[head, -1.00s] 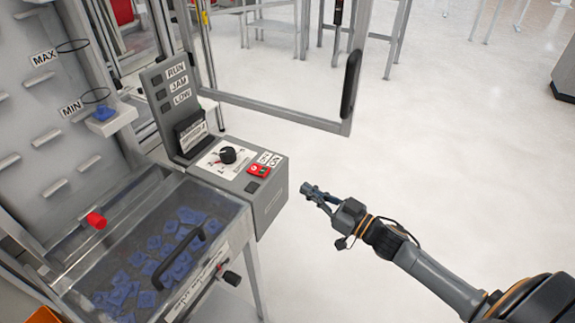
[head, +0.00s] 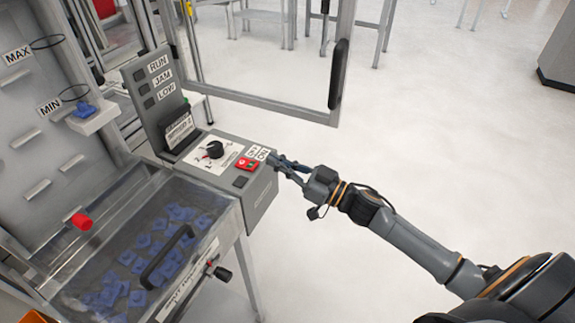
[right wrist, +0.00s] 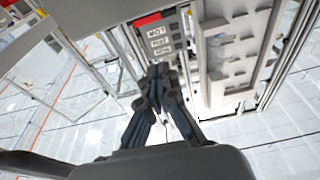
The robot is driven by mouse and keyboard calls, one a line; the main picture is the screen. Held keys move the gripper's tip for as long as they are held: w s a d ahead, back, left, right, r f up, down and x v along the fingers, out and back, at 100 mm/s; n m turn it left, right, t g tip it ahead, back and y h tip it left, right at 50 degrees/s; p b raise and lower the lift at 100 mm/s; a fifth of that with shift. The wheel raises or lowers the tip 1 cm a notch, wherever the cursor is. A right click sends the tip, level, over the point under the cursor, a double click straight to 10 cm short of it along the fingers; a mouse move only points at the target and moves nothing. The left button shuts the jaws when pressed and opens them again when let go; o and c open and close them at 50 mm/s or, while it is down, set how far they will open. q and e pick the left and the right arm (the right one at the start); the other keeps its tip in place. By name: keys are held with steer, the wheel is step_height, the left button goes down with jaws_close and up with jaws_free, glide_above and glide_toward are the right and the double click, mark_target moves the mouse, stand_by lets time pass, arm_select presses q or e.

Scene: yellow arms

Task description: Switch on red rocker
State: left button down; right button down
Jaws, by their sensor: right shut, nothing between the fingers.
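The red rocker (head: 246,163) sits on top of the grey control box (head: 262,196), beside the OFF and ON labels (head: 257,153). My right gripper (head: 276,161) is at the box's right edge in the head view, just right of the rocker and the labels. Its fingers are shut and empty. I cannot tell whether the tips touch the box. In the right wrist view the closed fingertips (right wrist: 160,72) point toward the machine, and the rocker cannot be made out for certain. My left gripper is out of view.
A black dial (head: 215,149) and a dark square button (head: 240,182) are near the rocker. The RUN, JAM, LOW panel (head: 152,95) rises behind. A framed door with a black handle (head: 338,72) stands beyond. Open floor lies to the right.

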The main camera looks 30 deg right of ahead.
mark_target(261, 165)
steer(key=p+x, duration=0.1)
steer(key=x, duration=0.4)
steer(key=shift+w+a+r, duration=0.2)
steer(key=shift+w+r, duration=0.05)
steer(key=shift+w, duration=0.1)
steer(key=f, duration=0.3)
steer(key=shift+s+d, duration=0.15)
steer(key=shift+s, duration=0.05)
steer(key=shift+s+d+f, duration=0.1)
steer(key=shift+f, duration=0.6)
